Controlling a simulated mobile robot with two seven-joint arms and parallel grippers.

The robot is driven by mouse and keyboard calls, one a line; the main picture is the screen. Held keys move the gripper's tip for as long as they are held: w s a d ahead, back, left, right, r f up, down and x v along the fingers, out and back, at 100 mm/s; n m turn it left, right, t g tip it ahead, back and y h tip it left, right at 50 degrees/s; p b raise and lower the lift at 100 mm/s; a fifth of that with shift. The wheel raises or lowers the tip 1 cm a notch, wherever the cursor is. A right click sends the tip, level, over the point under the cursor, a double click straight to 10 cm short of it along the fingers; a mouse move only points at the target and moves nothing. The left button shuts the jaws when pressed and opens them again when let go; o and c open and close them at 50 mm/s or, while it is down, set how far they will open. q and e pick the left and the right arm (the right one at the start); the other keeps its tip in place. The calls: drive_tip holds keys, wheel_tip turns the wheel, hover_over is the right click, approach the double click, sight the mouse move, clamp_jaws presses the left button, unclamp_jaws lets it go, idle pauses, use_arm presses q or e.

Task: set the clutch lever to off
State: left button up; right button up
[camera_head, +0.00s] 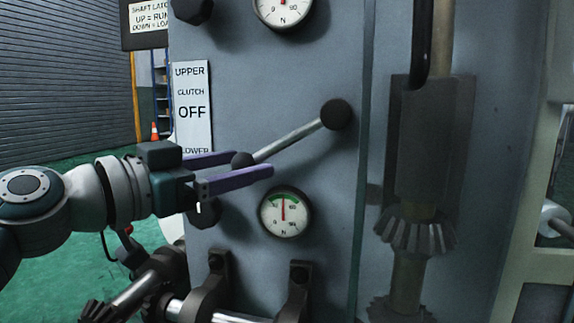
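The clutch lever (292,139) is a metal rod on the grey machine panel. Contact with the lever cannot be told. My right gripper is out of view.
A dial gauge (285,212) sits below the lever, and another dial (282,8) above. A vertical shaft with a bevel gear (417,232) stands on the right. Shaft brackets (299,291) stick out at the bottom. A shaft latch sign (149,18) hangs at upper left.

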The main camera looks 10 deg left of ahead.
use_arm(q)
clamp_jaws()
idle(0.4)
idle(0.8)
